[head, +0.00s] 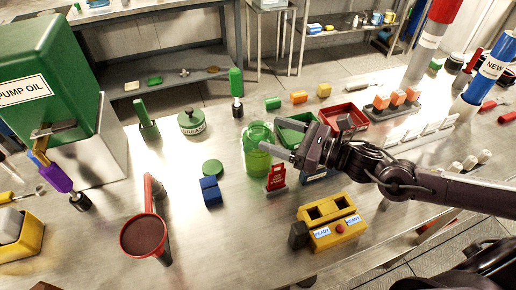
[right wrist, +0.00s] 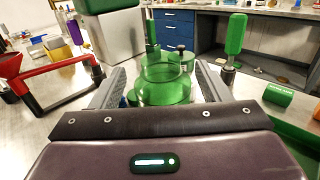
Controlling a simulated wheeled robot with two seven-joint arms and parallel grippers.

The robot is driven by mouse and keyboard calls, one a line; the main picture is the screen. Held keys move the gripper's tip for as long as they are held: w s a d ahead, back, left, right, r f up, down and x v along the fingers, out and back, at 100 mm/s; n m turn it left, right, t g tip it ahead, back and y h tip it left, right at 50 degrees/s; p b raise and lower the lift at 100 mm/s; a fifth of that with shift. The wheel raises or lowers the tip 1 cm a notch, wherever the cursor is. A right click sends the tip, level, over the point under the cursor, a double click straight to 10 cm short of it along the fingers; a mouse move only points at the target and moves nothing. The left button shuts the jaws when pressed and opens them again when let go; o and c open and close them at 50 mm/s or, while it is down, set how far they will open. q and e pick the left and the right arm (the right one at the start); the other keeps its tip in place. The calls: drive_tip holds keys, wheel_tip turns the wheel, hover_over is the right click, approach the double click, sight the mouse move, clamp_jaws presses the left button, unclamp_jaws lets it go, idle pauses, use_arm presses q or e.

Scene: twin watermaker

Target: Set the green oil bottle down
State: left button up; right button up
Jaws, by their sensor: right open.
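The green oil bottle (head: 257,160) is translucent and stands upright on the metal table near the middle of the head view. My right gripper (head: 276,139) comes in from the right and is open, its fingers level with the bottle's upper part. In the right wrist view the bottle (right wrist: 165,85) shows between the two spread fingers (right wrist: 162,76), with gaps at its sides. Its lower part is hidden there by the gripper body. My left gripper is not in view.
A red tag stand (head: 276,179) stands close in front of the bottle, with a green tray (head: 297,128) to its right. A green lid (head: 212,167) and a blue block (head: 210,191) lie to its left. A red-handled funnel (head: 146,236) and yellow box (head: 332,222) are nearer.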

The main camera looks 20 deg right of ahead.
sight(268, 131)
drive_tip(key=p+x, duration=0.1)
drive_tip(key=x, duration=0.2)
drive_tip(key=shift+w+a+r, duration=0.15)
drive_tip(key=shift+w+a, duration=0.1)
drive_tip(key=shift+w, duration=0.05)
drive_tip(key=shift+w+a+p, duration=0.35)
drive_tip(key=shift+w+a, duration=0.15)
drive_tip(key=shift+a, duration=0.05)
drive_tip(key=shift+f, duration=0.25)
clamp_jaws()
drive_tip(key=shift+r, duration=0.15)
